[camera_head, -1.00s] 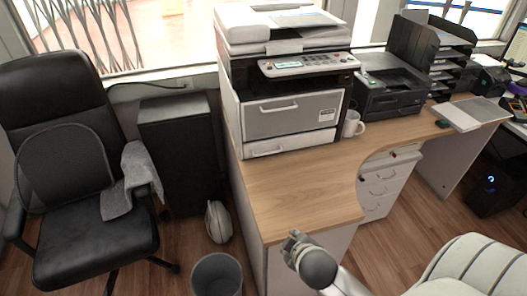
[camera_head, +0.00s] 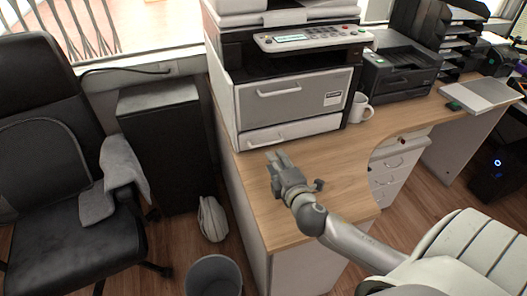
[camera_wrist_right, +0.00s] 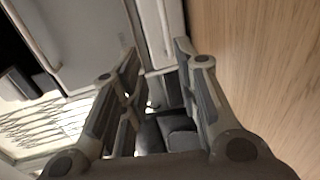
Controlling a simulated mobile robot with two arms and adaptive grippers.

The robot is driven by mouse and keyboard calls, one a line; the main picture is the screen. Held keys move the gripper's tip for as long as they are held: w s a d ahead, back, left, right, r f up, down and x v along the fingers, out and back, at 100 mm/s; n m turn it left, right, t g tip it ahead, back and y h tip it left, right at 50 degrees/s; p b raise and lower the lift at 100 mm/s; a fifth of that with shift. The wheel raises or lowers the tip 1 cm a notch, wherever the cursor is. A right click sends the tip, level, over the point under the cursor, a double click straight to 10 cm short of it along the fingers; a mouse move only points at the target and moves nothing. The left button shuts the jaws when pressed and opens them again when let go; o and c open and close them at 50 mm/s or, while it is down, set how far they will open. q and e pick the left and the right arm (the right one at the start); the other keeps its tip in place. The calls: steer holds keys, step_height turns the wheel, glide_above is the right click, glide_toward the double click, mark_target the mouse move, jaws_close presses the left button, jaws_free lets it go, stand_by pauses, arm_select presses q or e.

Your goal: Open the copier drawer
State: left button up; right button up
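The copier (camera_head: 222,90) stands on the desk. It has a large grey upper front panel with a bar handle (camera_head: 279,90) and a narrow white drawer (camera_head: 312,126) below it with its own handle (camera_head: 266,140). Both fronts look closed. My right gripper (camera_head: 277,158) is just in front of the narrow drawer's left part, low over the desk. In the right wrist view my right gripper (camera_wrist_right: 157,50) has its fingers apart and empty, with the narrow drawer's handle (camera_wrist_right: 165,28) ahead of the fingertips, apparently not held. My left gripper is not in view.
The wooden desk top (camera_head: 330,187) is clear in front of the copier. A white mug (camera_head: 361,108) and a black printer (camera_head: 400,82) stand right of it. A bin (camera_head: 214,272), a black cabinet (camera_head: 160,150) and an office chair (camera_head: 50,170) are at the left.

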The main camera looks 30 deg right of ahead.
steer(key=shift+w+d+f+b, duration=0.1)
steer(key=shift+w+f+b, duration=0.2)
steer(key=shift+f, duration=0.4)
steer(key=shift+w+d, duration=0.15)
steer(key=shift+w, duration=0.4)
steer(key=x, duration=0.9)
steer(key=shift+w+f, duration=0.15)
steer(key=shift+c, duration=0.2)
jaws_close()
